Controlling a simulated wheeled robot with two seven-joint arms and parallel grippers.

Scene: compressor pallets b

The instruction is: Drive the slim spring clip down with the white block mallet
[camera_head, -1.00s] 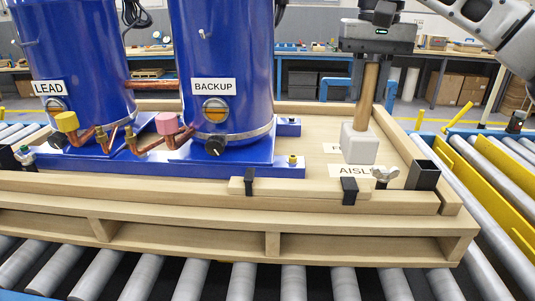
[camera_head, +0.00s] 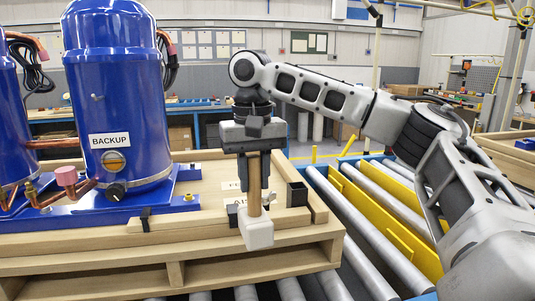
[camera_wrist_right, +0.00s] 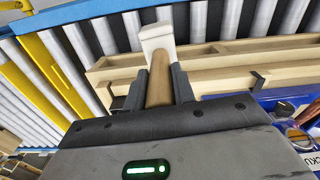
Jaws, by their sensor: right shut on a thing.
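My right gripper (camera_head: 254,182) is shut on the wooden handle of the white block mallet (camera_head: 257,234). The mallet hangs head down, its white head in front of the pallet's front right part. In the right wrist view the mallet head (camera_wrist_right: 156,38) sticks out beyond the fingers (camera_wrist_right: 159,88). The slim spring clip (camera_head: 145,219) is black and sits on the front wooden strip, well left of the mallet; a black clip also shows in the right wrist view (camera_wrist_right: 257,80). A wider black clip (camera_head: 232,214) is partly hidden behind the mallet. My left gripper is out of view.
Blue compressor (camera_head: 120,110) labelled BACKUP stands on the pallet (camera_head: 120,253), with copper pipes at its left. A black square tube (camera_head: 297,194) stands at the pallet's right corner. Rollers (camera_head: 360,225) and a yellow rail (camera_head: 395,225) lie to the right.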

